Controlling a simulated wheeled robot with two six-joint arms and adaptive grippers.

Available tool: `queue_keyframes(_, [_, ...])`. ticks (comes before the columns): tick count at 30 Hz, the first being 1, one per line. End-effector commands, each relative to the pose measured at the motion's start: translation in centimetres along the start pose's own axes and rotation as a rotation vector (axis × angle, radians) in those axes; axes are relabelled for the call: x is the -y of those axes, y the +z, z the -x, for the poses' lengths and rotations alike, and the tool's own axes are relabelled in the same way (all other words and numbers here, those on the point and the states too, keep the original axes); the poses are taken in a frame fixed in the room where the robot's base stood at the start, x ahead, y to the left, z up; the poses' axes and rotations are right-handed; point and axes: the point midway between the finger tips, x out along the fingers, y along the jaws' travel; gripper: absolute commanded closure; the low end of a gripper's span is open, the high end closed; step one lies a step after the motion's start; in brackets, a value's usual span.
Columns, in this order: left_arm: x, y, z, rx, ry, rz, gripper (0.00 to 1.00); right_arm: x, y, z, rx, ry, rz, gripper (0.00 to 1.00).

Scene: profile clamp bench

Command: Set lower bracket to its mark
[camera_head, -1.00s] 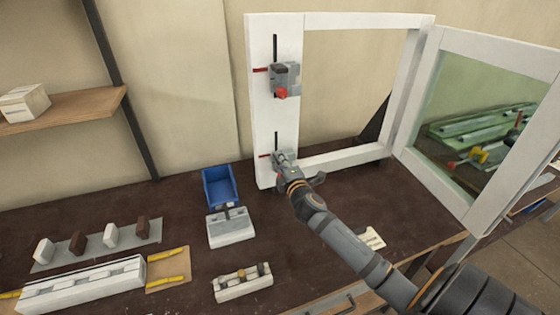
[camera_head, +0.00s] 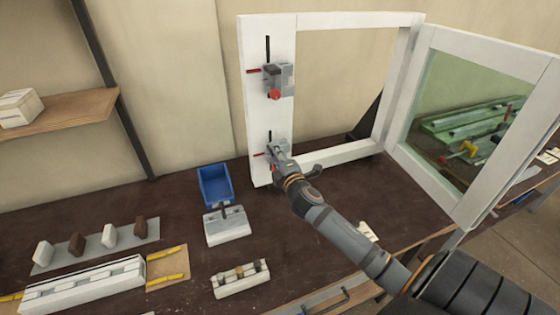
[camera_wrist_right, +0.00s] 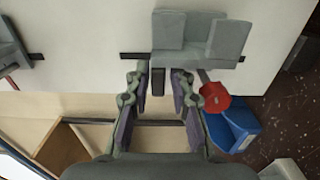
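The lower bracket (camera_head: 279,147) is a grey stepped block on a dark slot in the white frame's left upright, partly hidden by my right gripper (camera_head: 277,155). A red mark line (camera_head: 258,155) shows left of it. In the right wrist view the bracket (camera_wrist_right: 198,42) is at the top, with a red knob (camera_wrist_right: 215,97) at its lower right. My right gripper (camera_wrist_right: 160,82) has its fingers apart, with a narrow dark piece between the tips and gaps visible beside it. Contact with the bracket is unclear. My left gripper is out of view.
The upper bracket (camera_head: 279,80), with a red knob, sits above on the same upright (camera_head: 257,110). The glazed sash (camera_head: 470,120) stands open at right. A blue bin (camera_head: 215,184), grey-white block (camera_head: 227,226) and white rack (camera_head: 240,279) stand on the dark bench, with bare surface between.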

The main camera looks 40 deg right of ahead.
Motion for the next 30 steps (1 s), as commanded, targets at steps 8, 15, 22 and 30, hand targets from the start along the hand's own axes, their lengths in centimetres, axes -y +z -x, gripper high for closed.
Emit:
queue_keyframes(8, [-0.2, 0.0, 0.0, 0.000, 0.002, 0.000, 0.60, 0.2, -0.1, 6.7, -0.005, -0.004, 0.009, 0.77])
queue_keyframes(15, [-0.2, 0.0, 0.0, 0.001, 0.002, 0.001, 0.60, 0.1, -0.1, 10.4, -0.003, -0.001, 0.004, 0.77])
queue_keyframes(22, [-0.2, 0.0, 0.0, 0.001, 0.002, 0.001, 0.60, 0.0, -0.1, 11.1, -0.002, 0.001, -0.001, 0.77])
queue_keyframes(30, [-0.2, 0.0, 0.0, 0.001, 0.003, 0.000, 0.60, 0.0, -0.1, 11.0, -0.002, 0.001, -0.001, 0.77])
